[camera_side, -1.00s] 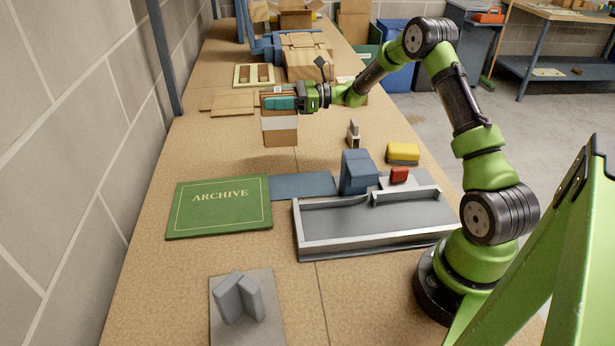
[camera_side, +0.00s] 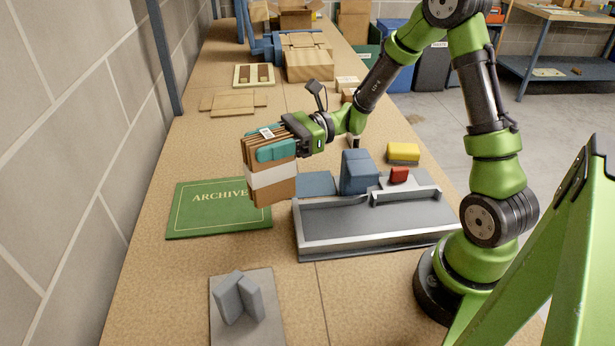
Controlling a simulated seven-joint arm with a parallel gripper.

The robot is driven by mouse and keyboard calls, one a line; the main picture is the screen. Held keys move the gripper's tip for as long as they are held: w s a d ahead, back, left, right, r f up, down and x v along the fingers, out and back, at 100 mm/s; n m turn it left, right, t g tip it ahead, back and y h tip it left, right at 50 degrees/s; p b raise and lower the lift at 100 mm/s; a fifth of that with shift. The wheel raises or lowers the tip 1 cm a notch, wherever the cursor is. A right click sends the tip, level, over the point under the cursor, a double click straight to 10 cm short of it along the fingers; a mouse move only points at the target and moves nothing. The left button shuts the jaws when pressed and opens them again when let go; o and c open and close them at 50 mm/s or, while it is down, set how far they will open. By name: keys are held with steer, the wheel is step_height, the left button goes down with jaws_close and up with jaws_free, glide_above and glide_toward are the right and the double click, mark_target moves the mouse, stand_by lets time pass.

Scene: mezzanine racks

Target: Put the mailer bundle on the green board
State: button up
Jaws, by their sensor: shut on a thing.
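The mailer bundle (camera_side: 271,187) is a stack of brown mailers with a white band around it. My gripper (camera_side: 275,150), with teal finger pads, is shut on its upper part and holds it upright, seemingly above the table. The green board (camera_side: 205,218), lettered ARCHIVE in gold, lies flat on the table at the left. The bundle covers the board's upper right part in this view, including the end of the lettering. The height of the bundle over the board is hard to tell.
A grey metal tray (camera_side: 370,223) lies right of the board, with a blue block (camera_side: 357,172), a red block (camera_side: 399,175) and a yellow block (camera_side: 403,152) near its back. A grey bookend-like stand (camera_side: 238,300) is in front. Cartons (camera_side: 309,65) stand farther back.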

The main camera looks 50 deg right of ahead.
steer(key=shift+s+a+f, duration=0.2)
steer(key=shift+s+a, duration=0.2)
steer(key=shift+s, duration=0.35)
steer(key=shift+a+f+g, duration=0.15)
steer(key=shift+g, duration=0.15)
steer(key=w+a+f, duration=0.1)
steer(key=w+f, duration=0.1)
steer(key=w, duration=0.5)
steer(key=w+a+f, duration=0.2)
steer(key=w, duration=0.6)
steer(key=shift+a+f, duration=0.15)
steer(key=shift+f, duration=0.35)
steer(key=o, duration=1.4)
